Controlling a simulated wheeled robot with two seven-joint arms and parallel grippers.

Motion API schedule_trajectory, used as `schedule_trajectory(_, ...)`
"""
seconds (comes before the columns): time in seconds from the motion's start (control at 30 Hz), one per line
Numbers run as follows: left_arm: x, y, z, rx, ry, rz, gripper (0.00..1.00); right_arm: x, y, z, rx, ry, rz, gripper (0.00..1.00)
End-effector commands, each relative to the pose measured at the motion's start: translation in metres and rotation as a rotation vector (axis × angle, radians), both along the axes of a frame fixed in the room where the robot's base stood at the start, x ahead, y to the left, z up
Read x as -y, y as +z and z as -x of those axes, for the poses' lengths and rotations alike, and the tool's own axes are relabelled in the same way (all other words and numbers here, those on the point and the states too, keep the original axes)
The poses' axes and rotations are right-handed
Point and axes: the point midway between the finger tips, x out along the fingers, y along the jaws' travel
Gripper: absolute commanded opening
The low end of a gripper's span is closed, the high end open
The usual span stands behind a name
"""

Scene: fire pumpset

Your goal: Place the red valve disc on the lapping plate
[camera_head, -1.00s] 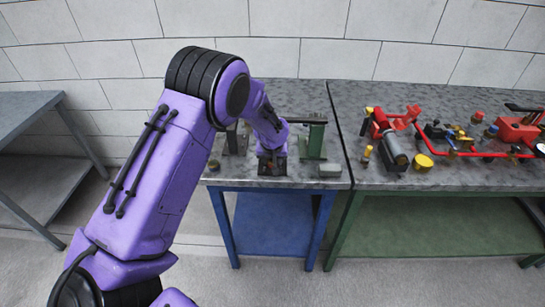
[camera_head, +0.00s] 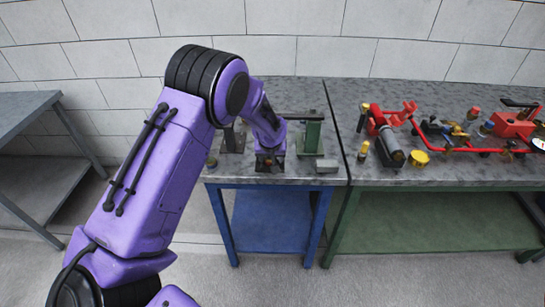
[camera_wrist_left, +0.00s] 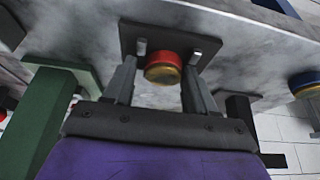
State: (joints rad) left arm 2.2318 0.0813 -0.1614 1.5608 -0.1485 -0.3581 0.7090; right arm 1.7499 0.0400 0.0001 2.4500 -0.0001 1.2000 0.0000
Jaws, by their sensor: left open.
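The red valve disc (camera_wrist_left: 163,66), red on top with a gold-coloured lower part, is between the fingers of my left gripper (camera_wrist_left: 160,82) in the left wrist view. The fingers are open, one on each side of it. In the head view my left gripper (camera_head: 270,160) points down at the bench's front part. My right gripper is not in view.
A green stand (camera_head: 312,135) is right of the gripper, a dark bracket (camera_head: 233,139) left. A blue-topped disc (camera_wrist_left: 304,84) stands to one side. A grey block (camera_head: 327,166) lies near the front edge. Red pump parts (camera_head: 465,150) cover the right bench.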

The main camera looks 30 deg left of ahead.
Motion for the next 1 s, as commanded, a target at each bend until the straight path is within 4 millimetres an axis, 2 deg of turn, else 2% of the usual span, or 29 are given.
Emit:
schedule_trajectory(0.03, -0.003, -0.008, 0.007, -0.021, 0.005, -0.002, 0.68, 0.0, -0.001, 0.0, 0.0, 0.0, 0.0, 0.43)
schedule_trajectory(0.63, 0.004, -0.006, 0.004, -0.022, -0.006, 0.001, 0.68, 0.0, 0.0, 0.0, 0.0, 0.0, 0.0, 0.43)
schedule_trajectory(0.77, 0.006, 0.01, 0.006, -0.017, -0.008, 0.0, 0.68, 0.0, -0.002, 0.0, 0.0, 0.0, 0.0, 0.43)
schedule_trajectory(1.0, 0.016, 0.072, 0.026, -0.009, -0.004, -0.001, 0.68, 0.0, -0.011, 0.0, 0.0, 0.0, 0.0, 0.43)
